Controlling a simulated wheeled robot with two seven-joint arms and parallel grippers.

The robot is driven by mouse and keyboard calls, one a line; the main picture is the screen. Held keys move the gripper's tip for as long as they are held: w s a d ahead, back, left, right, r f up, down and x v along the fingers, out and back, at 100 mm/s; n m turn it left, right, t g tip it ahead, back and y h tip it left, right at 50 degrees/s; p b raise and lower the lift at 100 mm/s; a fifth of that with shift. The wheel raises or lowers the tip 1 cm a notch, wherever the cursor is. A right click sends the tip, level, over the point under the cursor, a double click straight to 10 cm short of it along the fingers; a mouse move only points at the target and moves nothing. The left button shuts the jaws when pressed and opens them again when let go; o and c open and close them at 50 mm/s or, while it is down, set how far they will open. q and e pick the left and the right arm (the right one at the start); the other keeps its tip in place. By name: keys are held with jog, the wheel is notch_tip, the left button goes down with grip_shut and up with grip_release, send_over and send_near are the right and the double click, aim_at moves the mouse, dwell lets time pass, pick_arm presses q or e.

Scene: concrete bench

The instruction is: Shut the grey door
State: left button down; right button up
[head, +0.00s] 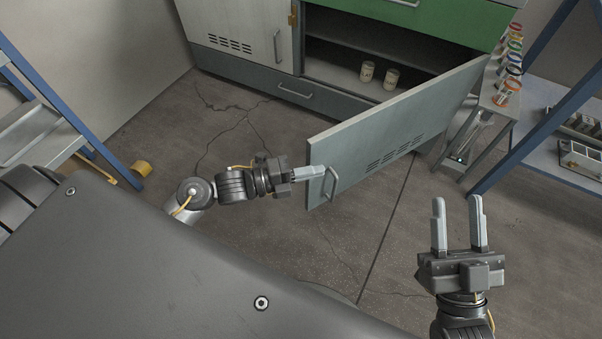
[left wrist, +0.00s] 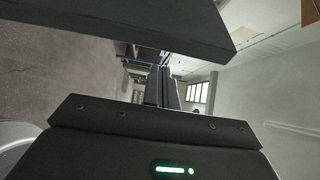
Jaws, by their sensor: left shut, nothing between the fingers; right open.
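The grey door (head: 400,128) stands wide open from the cabinet (head: 338,68), with vent slots and a bar handle (head: 331,184) near its free edge. My left gripper (head: 322,171) is shut and empty, its fingertips at the door's free edge by the handle. Whether they touch the door I cannot tell. In the left wrist view the shut fingers (left wrist: 162,88) show below a large dark panel edge (left wrist: 130,25). My right gripper (head: 459,222) is open and empty, in front of and to the right of the door.
Two pale cups (head: 379,74) stand inside the open compartment. A blue-framed ladder (head: 40,120) is at the left, with a yellow roll (head: 141,168) on the floor beside it. A rack with coloured rolls (head: 512,70) and a blue-framed shelf (head: 560,130) stand at the right.

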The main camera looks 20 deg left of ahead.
pick_arm(q)
jog(key=shift+w+a, duration=0.3)
jog(key=shift+a, duration=0.25)
jog(key=shift+w+a, duration=0.3)
jog(key=shift+a, duration=0.2)
